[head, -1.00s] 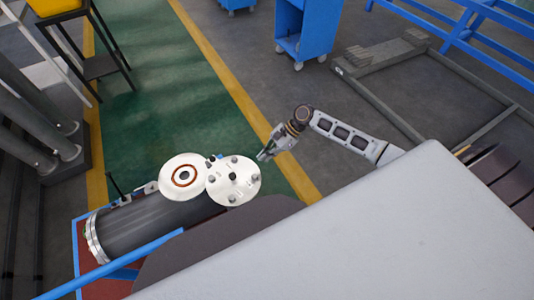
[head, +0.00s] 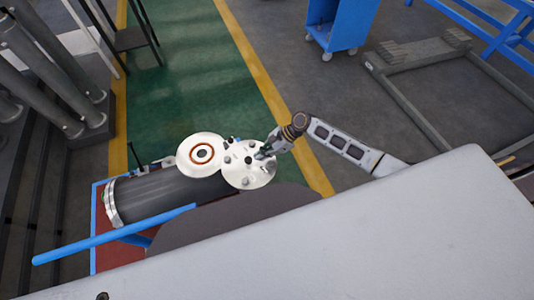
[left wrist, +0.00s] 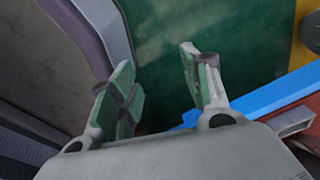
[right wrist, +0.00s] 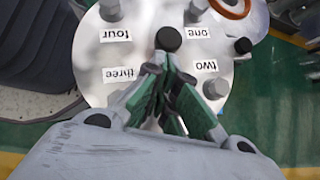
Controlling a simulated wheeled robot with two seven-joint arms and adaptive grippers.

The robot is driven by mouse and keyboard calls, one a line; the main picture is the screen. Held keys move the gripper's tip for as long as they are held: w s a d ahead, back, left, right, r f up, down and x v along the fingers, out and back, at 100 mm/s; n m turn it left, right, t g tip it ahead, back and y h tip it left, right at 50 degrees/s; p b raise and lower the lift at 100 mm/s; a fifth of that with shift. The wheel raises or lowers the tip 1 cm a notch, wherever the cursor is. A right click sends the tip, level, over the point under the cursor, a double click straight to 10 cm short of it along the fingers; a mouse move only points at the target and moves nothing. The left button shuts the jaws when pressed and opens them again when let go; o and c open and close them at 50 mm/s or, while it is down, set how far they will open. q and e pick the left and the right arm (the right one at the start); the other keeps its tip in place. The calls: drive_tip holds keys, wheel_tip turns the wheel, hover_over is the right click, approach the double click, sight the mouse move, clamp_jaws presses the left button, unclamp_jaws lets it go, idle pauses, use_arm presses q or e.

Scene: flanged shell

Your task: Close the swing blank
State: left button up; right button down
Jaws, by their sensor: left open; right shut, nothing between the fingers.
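The swing blank (head: 240,178) is a pale round plate with several bolts and a black centre knob. It sits swung aside, right of the flanged opening (head: 188,152) with its orange-brown ring, overlapping its edge. In the right wrist view the blank (right wrist: 95,65) carries labels "one" to "four", and the knob (right wrist: 168,39) stands just beyond my fingertips. My right gripper (head: 260,155) is shut and empty over the blank's right part; I cannot tell whether it touches the knob. My left gripper (left wrist: 157,58) is open and empty, away from the blank.
The dark cylindrical shell (head: 155,195) lies on a red base with a blue rail (head: 110,236) in front. A blue cart (head: 343,25) and a grey floor frame (head: 425,110) stand beyond. Grey pillars (head: 45,75) are at the left.

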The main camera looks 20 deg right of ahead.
drive_tip(key=shift+a, duration=0.1)
use_arm(q)
drive_tip(key=shift+s+a+r, duration=0.15)
drive_tip(key=shift+s+a, duration=0.05)
drive_tip(key=shift+a, duration=0.25)
drive_tip(key=shift+s+a+r, duration=0.1)
drive_tip(key=shift+s+a, duration=0.05)
drive_tip(key=shift+a, duration=0.3)
